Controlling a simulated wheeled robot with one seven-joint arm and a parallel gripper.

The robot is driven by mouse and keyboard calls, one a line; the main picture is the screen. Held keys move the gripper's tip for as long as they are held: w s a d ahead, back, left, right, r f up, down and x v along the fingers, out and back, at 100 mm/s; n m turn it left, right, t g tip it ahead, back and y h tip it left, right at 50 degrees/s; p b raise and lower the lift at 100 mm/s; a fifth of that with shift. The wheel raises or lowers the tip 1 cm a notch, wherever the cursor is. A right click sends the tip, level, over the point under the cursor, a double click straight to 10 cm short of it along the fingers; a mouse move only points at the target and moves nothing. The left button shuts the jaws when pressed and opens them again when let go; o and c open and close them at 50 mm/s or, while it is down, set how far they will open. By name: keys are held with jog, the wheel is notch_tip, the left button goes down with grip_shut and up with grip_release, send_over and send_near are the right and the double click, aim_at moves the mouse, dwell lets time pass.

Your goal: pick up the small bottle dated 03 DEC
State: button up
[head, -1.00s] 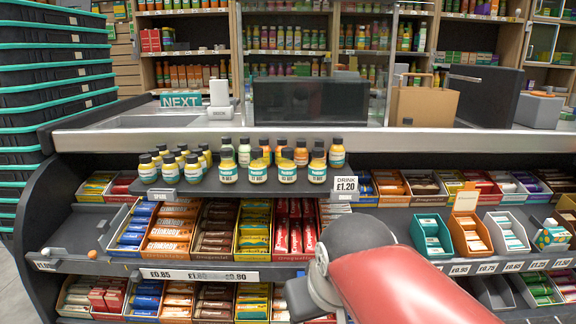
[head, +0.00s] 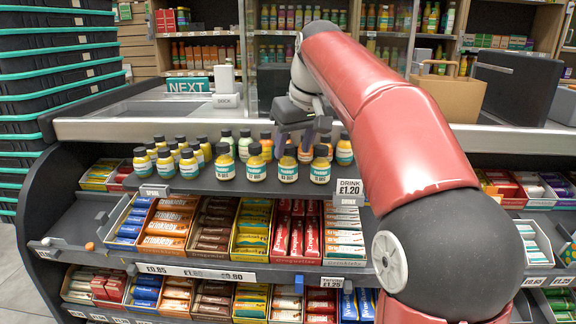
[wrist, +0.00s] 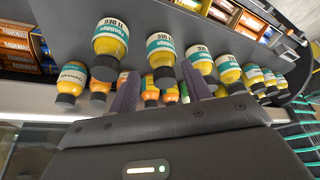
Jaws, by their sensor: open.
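Small yellow bottles with teal and white labels and dark caps stand upright on the dark raised shelf (head: 330,190). The front row shows bottles (head: 225,163), (head: 256,164), (head: 288,166) and (head: 320,166) in the head view. The printed dates are too small to tell surely which bottle reads 03 DEC. My gripper (head: 296,132) is open and empty, above and behind the right part of the front row. In the wrist view my gripper (wrist: 160,80) has its two fingers apart, with a labelled front-row bottle (wrist: 162,45) lined up between them; I cannot tell whether they touch it.
More bottles crowd closely behind and to the left, such as a yellow one (head: 189,165). A price card (head: 348,190) stands at the right shelf end. Candy boxes (head: 250,230) lie below. The counter edge (head: 180,128) runs behind the bottles.

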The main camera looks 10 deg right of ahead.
aim_at(288, 162)
jog(key=x, duration=0.5)
jog(key=shift+a+f+b, duration=0.2)
jog(key=shift+f+b, duration=0.1)
jog(key=shift+b, duration=0.05)
jog(key=c, duration=0.8)
jog(key=shift+r, duration=0.15)
